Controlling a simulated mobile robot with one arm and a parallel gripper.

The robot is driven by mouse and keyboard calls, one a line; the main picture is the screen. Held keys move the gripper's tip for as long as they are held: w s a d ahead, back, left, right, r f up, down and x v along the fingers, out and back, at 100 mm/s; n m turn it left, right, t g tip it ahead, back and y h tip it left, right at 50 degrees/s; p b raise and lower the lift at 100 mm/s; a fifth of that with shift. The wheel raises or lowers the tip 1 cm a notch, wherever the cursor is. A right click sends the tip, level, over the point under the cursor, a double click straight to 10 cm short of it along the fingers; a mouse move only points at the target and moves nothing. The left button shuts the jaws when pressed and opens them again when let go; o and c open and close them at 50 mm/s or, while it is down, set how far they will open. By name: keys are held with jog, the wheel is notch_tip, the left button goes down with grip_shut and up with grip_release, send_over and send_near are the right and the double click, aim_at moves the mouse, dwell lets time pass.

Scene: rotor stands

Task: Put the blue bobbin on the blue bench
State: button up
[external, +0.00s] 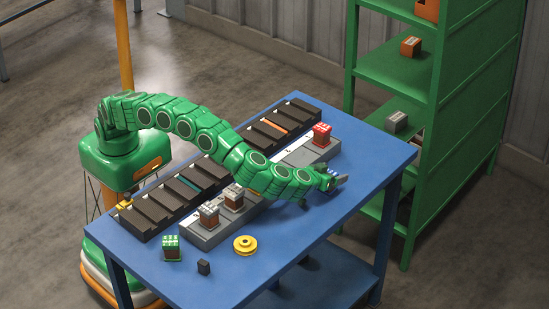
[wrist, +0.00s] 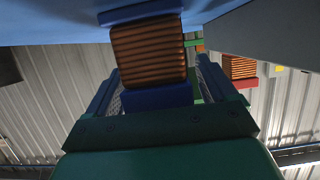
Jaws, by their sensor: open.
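The blue bobbin (wrist: 150,55) has a copper winding between blue flanges. In the wrist view it sits between the two fingers of my gripper (wrist: 157,78), with its far flange against the blue surface. The fingers are open, one on each side of it. In the external view my gripper (external: 334,183) is low over the right part of the blue bench (external: 365,150), and the bobbin there is mostly hidden by it. The blue bench also fills the upper edge of the wrist view (wrist: 50,20).
A grey stand (external: 205,241) carries a red bobbin (external: 322,134) and two grey-topped ones (external: 209,214). A green bobbin (external: 171,247), a black block (external: 204,267) and a yellow spool (external: 245,245) stand in front. A dark slotted rack (external: 150,219) lies behind. Green shelves (external: 440,110) are at right.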

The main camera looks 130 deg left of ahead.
jog(key=shift+r, duration=0.15)
jog(key=v, duration=1.2)
